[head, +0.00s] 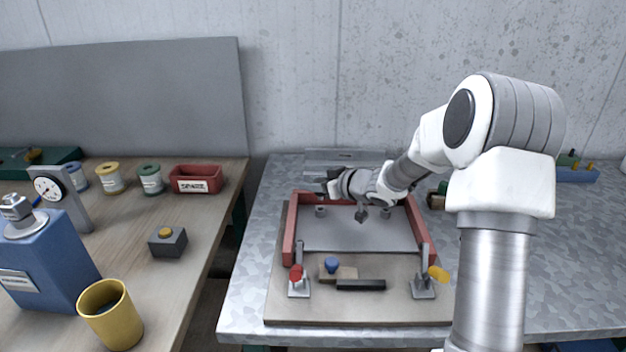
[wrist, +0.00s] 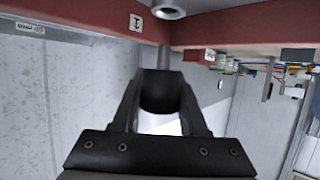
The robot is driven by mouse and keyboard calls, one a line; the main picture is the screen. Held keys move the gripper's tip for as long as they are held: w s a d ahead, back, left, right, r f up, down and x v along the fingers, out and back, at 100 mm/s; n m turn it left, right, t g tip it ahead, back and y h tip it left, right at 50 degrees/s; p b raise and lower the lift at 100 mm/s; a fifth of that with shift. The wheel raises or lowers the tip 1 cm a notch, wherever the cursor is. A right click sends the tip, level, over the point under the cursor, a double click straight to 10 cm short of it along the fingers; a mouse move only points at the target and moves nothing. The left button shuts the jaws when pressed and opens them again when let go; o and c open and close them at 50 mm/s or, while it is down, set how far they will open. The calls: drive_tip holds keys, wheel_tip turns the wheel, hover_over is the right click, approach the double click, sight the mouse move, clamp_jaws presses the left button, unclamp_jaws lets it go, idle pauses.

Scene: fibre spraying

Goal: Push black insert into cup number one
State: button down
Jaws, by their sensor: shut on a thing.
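In the wrist view my gripper (wrist: 162,76) is shut on the black insert (wrist: 160,98), a dark rounded piece between its two fingers. A grey round cup (wrist: 168,8) shows at the top edge, beside a red wall with a label reading 1. The insert is apart from this cup in the picture. In the head view my white hand (head: 352,184) is over the red-walled tray (head: 290,232), with a dark tip below it. Grey cups stand on the tray floor at left (head: 320,211) and right (head: 385,213). The insert cannot be made out clearly in the head view.
In front of the tray are a red-knobbed clamp (head: 297,284), a yellow-knobbed clamp (head: 424,285), a blue knob (head: 332,265) and a black bar (head: 361,285). A wooden table (head: 190,262) on the left holds a yellow cup (head: 110,314) and a red bin (head: 196,180).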

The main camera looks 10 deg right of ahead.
drive_tip(key=shift+f, duration=0.65)
drive_tip(key=shift+p, duration=0.75)
idle(1.4)
drive_tip(key=shift+f+b, duration=0.55)
drive_tip(key=shift+f, duration=0.4)
drive_tip(key=shift+c, duration=1.8)
unclamp_jaws()
drive_tip(key=shift+f, duration=0.1)
drive_tip(key=shift+s+d, duration=0.1)
drive_tip(key=shift+d, duration=0.05)
drive_tip(key=p+v, duration=0.2)
drive_tip(key=v, duration=1)
drive_tip(key=shift+a, duration=0.25)
drive_tip(key=shift+r, duration=0.2)
